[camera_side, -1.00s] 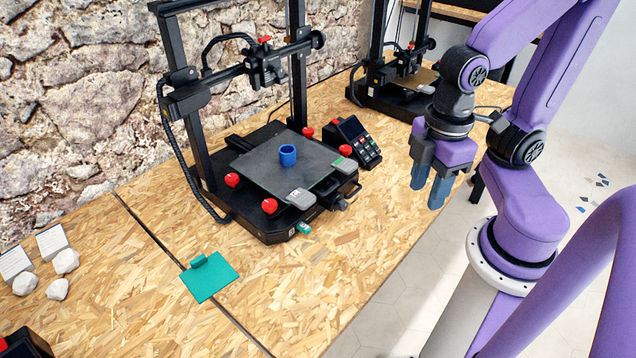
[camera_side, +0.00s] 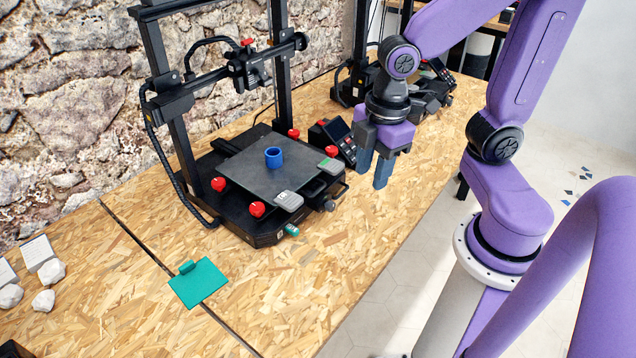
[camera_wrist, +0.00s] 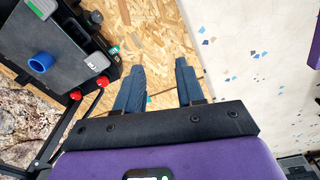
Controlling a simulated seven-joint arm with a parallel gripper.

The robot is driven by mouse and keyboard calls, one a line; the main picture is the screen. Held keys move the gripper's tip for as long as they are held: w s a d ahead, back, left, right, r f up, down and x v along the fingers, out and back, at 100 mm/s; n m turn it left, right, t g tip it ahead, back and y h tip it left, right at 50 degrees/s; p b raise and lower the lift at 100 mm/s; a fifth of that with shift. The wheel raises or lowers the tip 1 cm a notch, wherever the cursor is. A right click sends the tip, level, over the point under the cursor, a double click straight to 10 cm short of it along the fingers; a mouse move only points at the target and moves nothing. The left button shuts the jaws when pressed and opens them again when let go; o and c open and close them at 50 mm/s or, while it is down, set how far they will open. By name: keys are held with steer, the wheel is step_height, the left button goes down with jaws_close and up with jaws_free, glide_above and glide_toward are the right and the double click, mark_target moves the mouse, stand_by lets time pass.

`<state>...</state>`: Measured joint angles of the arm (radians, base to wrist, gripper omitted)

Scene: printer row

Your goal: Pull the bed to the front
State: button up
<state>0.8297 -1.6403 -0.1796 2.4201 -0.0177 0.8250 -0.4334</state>
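The dark flat bed (camera_side: 262,172) lies on the near printer's black base, with red knobs at its corners and two clips, one grey (camera_side: 289,200) and one green-edged (camera_side: 329,167), on its front edge. A small blue ring-shaped print (camera_side: 274,157) stands on the bed; it also shows in the wrist view (camera_wrist: 41,62). My gripper (camera_side: 371,172) is to the right of the bed, above the table near the control screen, apart from the printer. Its two blue fingers point down and are spread with nothing between them, as the wrist view (camera_wrist: 158,80) shows.
The near printer's upright frame (camera_side: 170,100) stands behind the bed. Its control box (camera_side: 340,138) sits to the right, close to my gripper. A second printer (camera_side: 350,85) is further back. A green scraper-like plate (camera_side: 198,282) lies on the table (camera_side: 330,270). The table's front strip is clear.

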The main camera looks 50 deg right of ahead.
steer(key=w+d+n, duration=0.2)
steer(key=w+d, duration=0.1)
steer(key=w, duration=0.5)
steer(key=n+t, duration=0.1)
steer(key=n, duration=0.1)
glide_toward(319, 189)
steer(key=f, duration=0.5)
steer(key=w+f, duration=0.1)
steer(key=f, duration=0.1)
steer(key=shift+a+f, duration=0.15)
steer(key=shift+f, duration=0.2)
jaws_close()
